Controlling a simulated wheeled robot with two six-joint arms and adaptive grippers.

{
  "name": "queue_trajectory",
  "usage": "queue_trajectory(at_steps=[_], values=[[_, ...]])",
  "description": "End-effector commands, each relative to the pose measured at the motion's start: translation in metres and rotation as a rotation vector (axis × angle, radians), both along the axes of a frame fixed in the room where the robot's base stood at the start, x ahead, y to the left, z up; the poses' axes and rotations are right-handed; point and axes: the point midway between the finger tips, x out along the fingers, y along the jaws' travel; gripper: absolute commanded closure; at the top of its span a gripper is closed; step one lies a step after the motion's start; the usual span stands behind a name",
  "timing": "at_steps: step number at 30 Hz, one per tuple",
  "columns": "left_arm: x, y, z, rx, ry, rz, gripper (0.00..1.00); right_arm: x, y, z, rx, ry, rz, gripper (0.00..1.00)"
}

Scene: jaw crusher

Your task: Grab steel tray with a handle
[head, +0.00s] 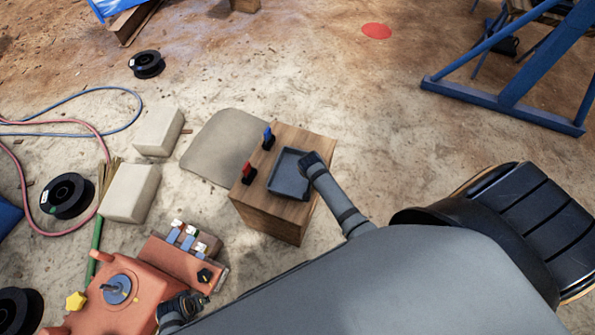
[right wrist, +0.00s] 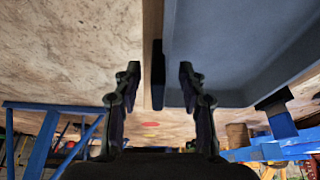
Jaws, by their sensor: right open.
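The steel tray (head: 290,178) is a shallow grey rectangular pan lying on top of a wooden box (head: 275,222). My right gripper (head: 312,160) is at the tray's upper right edge and hides part of it. In the right wrist view its fingers (right wrist: 159,86) are open, with a dark upright bar, seemingly the tray's handle (right wrist: 157,70), between them. The tray (right wrist: 235,45) fills the upper right there; whether the fingers touch it I cannot tell. My left gripper (head: 182,305) is low over the orange machine; its jaws are too small to read.
A red-handled piece (head: 249,172) and a blue-handled piece (head: 267,138) stand on the box beside the tray. The orange machine (head: 180,262) with switches is at the lower left. Pale blocks (head: 130,192), a black spool (head: 66,195) and hoses lie left.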

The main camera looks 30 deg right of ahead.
Motion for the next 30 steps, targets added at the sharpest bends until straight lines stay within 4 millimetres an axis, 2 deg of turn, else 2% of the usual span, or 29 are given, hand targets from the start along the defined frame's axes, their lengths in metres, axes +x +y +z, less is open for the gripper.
queue_trajectory(at_steps=[3,12,26,30], values=[[-0.0003,0.0000,0.0001,0.000,0.000,0.000,0.60,-0.0001,-0.0001,0.0005,0.000,0.000,0.000,0.60],[-0.0004,0.0000,-0.0002,0.000,0.000,0.000,0.60,-0.0003,0.0000,0.0005,0.000,0.000,0.000,1.00],[-0.0004,0.0000,0.0000,0.000,0.000,0.000,0.60,0.0004,0.0000,0.0015,0.000,-0.001,0.000,1.00],[-0.0003,0.0005,0.0008,0.001,-0.007,0.000,0.60,0.0006,0.0001,0.0076,0.000,-0.003,0.000,1.00]])
